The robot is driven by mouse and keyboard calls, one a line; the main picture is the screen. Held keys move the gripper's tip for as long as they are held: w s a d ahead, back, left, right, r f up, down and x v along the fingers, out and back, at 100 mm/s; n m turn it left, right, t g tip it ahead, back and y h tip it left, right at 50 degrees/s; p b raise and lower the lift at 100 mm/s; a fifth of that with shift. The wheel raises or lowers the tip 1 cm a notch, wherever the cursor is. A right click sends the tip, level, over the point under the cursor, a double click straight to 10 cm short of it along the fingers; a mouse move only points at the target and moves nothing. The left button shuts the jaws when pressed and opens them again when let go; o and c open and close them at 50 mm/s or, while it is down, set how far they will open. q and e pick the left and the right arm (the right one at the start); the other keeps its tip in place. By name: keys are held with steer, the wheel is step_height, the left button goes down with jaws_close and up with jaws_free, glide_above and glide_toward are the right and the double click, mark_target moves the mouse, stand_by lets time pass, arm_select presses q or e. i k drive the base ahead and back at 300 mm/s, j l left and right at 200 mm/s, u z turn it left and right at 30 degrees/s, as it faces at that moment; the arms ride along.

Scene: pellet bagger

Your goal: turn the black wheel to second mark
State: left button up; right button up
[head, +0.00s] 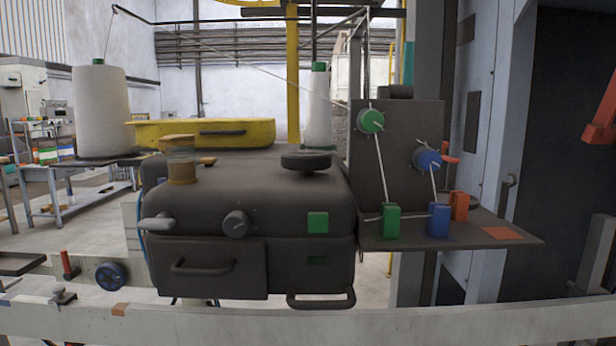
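A black wheel (306,160) lies flat on top of the dark machine housing (290,195), near its right end. No marks on it can be made out at this size. A dark round knob (236,224) sits on the housing's front face, with a light pointer line on it; any marks around it are too faint to read. Neither of my grippers is in view, and nothing touches the wheel or the knob.
A grey lever (158,223) and green button (318,222) flank the knob. A dark panel at right carries green (371,121) and blue (427,158) discs with thread, above coloured blocks. A pale rail (400,325) crosses the front. A blue handwheel (111,276) is lower left.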

mark_target(305, 162)
steer(key=j+u, duration=0.1)
steer(key=j, duration=1.35)
